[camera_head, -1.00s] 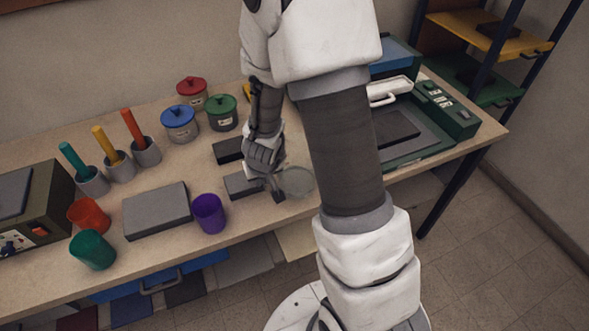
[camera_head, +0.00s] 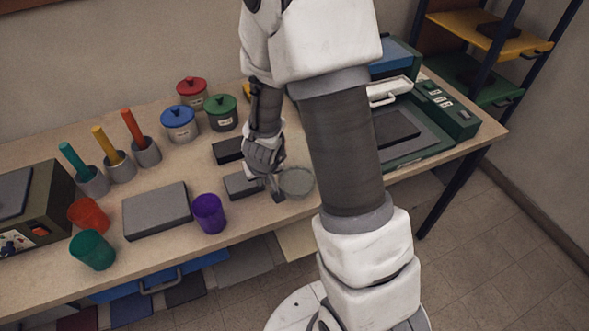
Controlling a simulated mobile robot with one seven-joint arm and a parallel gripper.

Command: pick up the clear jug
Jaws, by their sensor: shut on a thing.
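The clear jug (camera_head: 298,182) is a see-through round vessel near the front edge of the table, just left of my upper arm. My gripper (camera_head: 277,190) points down at the jug's left side and is shut on it. The exact contact between fingers and jug is small and partly hidden by my wrist. I cannot tell whether the jug's base touches the table.
A purple cup (camera_head: 209,213), a grey block (camera_head: 157,210) and dark blocks (camera_head: 240,185) stand left of my gripper. Lidded pots (camera_head: 180,123) stand behind. A green case (camera_head: 447,108) is at the right. The table's front edge is close to the jug.

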